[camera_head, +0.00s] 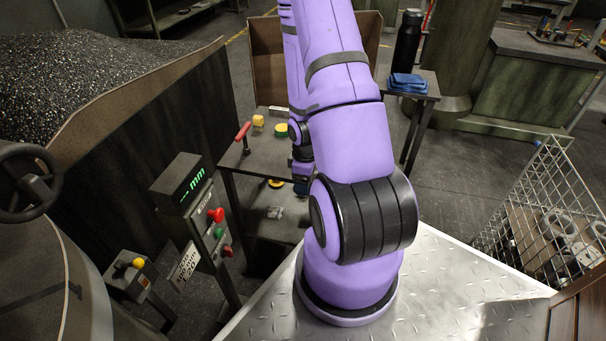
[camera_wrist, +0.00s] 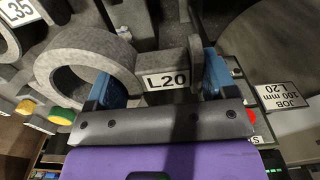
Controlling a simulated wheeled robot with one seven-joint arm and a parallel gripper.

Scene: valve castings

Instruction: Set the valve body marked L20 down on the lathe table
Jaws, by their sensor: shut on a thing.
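In the wrist view, my gripper (camera_wrist: 160,84) has its two blue fingers shut on a grey valve body (camera_wrist: 177,62) with a white label reading L20. A wide grey ring (camera_wrist: 70,58) shows at its left and appears to be part of the same casting. Another grey casting labelled L35 (camera_wrist: 18,10) is at the top left corner. In the head view my purple arm hides the gripper and the held casting. I cannot tell for certain which surface is the lathe table.
The wrist view shows a JOB 100 mm L20 card (camera_wrist: 283,96) at right and yellow and green buttons (camera_wrist: 62,115) at left. The head view shows a small table (camera_head: 262,152) with a red handle, a mm readout (camera_head: 184,182), a chip bin (camera_head: 150,112) and a wire basket of castings (camera_head: 545,205).

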